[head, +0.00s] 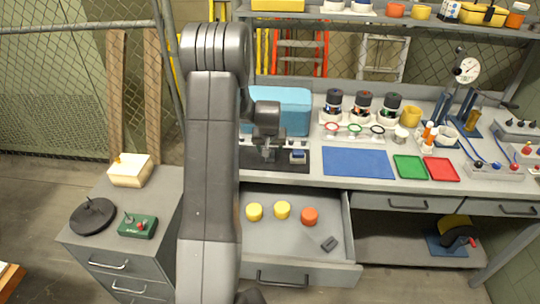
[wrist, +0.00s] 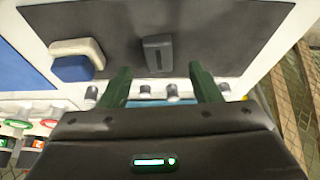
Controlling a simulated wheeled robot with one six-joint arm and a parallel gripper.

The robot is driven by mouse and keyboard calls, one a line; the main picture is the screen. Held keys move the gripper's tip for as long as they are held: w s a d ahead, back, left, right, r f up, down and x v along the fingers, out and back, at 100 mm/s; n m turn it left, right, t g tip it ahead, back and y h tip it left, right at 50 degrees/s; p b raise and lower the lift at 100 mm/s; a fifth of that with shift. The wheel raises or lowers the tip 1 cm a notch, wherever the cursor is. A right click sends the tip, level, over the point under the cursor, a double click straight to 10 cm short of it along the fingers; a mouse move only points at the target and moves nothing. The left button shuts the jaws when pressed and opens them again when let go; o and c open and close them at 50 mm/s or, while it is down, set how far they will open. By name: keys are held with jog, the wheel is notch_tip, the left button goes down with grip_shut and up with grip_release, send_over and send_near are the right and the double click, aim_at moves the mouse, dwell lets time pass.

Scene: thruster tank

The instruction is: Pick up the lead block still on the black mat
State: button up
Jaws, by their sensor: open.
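The black mat (head: 300,169) lies on the bench in front of the teal box, and it fills the upper part of the wrist view (wrist: 215,40). A dark grey lead block (wrist: 158,53) sits on the mat there, beyond and between my fingertips. In the head view my gripper hides most of it. A blue and white block (wrist: 77,60) stands on the mat to its left in the wrist view; it also shows in the head view (head: 298,157). My gripper (head: 267,154) is over the mat, its green fingers (wrist: 162,80) open with nothing between them.
An open drawer (head: 335,268) below holds yellow and orange pucks and a dark grey block (head: 329,243). A teal box (head: 283,108) stands behind the mat. Several jars and coloured rings are to the right, with a blue mat (head: 358,162) in front.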

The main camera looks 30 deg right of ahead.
jog(key=shift+p+x, duration=0.5)
jog(key=shift+x, duration=1.4)
grip_shut()
